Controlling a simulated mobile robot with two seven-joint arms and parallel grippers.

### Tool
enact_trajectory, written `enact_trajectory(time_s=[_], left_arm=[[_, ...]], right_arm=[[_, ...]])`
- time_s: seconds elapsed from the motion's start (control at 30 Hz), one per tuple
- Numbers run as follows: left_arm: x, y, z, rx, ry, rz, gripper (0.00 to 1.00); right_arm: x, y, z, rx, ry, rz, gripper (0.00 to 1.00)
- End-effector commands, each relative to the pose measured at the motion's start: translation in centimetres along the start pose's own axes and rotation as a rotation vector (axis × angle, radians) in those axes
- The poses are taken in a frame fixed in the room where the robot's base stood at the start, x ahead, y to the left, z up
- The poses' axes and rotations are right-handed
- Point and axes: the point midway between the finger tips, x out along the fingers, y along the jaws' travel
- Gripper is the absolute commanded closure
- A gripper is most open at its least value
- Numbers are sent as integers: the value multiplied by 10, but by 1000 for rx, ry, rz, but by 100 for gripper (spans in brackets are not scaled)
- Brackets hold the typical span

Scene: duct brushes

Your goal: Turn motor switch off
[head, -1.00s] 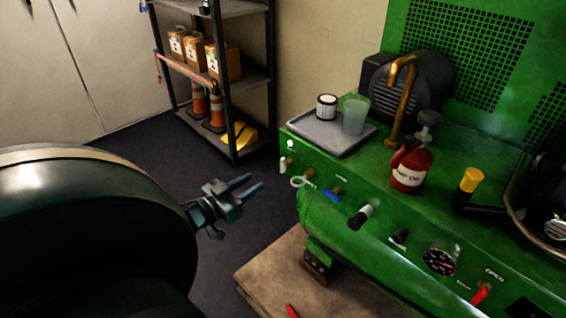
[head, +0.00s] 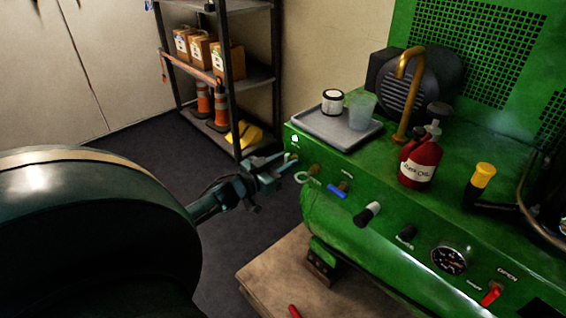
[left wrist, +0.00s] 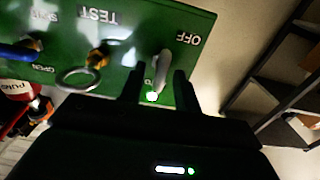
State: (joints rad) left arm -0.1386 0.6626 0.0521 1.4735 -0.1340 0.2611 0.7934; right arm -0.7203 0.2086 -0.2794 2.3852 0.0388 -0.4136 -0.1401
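The motor switch is a pale grey lever (left wrist: 162,68) on the green panel, beside the word OFF, in the left wrist view. In the head view it is at the panel's left end, mostly hidden by my fingers. My left gripper (head: 284,162) is open at that end of the panel. In the left wrist view its two dark fingers (left wrist: 160,88) stand apart, one on each side of the lever; I cannot tell whether either touches it. A lit greenish-white lamp (left wrist: 152,96) shows between the fingers. My right gripper is not in view.
A ring pull (head: 307,180), a blue-handled valve (head: 338,190) and a black knob (head: 367,213) stick out along the green machine's front. A grey tray (head: 322,129) with a jar and cup, and a red oil bottle (head: 420,163), stand on top. A shelf (head: 232,77) stands behind.

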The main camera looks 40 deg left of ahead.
Motion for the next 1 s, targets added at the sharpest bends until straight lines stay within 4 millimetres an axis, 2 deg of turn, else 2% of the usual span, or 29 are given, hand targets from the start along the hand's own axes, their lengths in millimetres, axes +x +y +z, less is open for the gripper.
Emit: enact_trajectory(time_s=[0.07, 0.37, 0.73, 1.0], left_arm=[[0, 0, 0, 0, 0, 0, 75], [0, 0, 0, 0, 0, 0, 99], [0, 0, 0, 21, 0, 0, 100], [0, 1, -1, 152, -1, -2, 100]], right_arm=[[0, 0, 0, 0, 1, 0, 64], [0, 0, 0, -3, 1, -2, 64], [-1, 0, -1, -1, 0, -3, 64], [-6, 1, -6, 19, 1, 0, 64]])
